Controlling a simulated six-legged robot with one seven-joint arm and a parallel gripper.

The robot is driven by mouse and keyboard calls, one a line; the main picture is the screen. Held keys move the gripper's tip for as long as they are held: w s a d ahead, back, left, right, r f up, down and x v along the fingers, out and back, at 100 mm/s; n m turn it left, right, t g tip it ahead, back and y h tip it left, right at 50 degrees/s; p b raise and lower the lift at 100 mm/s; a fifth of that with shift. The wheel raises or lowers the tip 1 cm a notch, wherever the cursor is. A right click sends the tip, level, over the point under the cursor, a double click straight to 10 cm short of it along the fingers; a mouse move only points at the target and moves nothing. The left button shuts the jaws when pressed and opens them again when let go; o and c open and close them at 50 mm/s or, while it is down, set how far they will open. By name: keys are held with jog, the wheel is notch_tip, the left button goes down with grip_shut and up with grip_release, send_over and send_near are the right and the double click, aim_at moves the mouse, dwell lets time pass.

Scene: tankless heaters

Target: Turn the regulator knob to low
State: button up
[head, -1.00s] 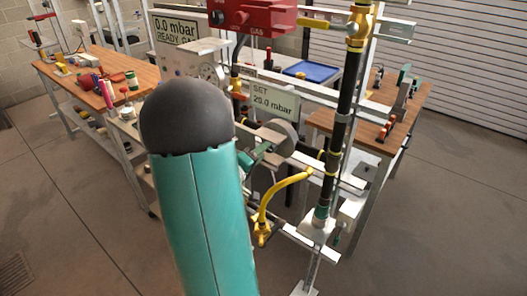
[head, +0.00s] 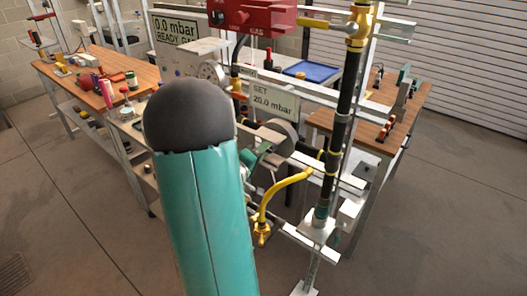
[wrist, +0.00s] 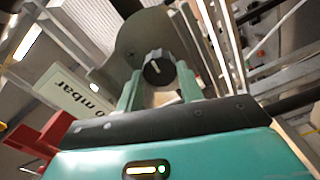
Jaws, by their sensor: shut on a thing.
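The regulator knob (wrist: 158,70) is a small black round knob with a pale pointer line, on the front of a grey round regulator body (wrist: 150,35) in the wrist view. My gripper (wrist: 159,78) has its two grey-green fingers on either side of the knob and is shut on it. In the head view the regulator body (head: 285,133) shows beside the pipework; my arm hides most of my gripper, and the knob cannot be made out. A sign above it (head: 273,101) reads SET 20.0 mbar.
A red gas box (head: 250,14), a black vertical pipe (head: 343,110) and a yellow bent pipe (head: 285,190) stand close to the regulator. Wooden workbenches with tools stand left (head: 115,85) and right (head: 385,120). The floor in front is clear.

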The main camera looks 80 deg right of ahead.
jog(key=n, duration=1)
jog(key=shift+n, duration=0.3)
dwell(0.4)
jog(key=o, duration=0.7)
jog(key=v, duration=1.3)
jog(key=shift+w+a, duration=0.15)
jog(key=shift+a, duration=0.2)
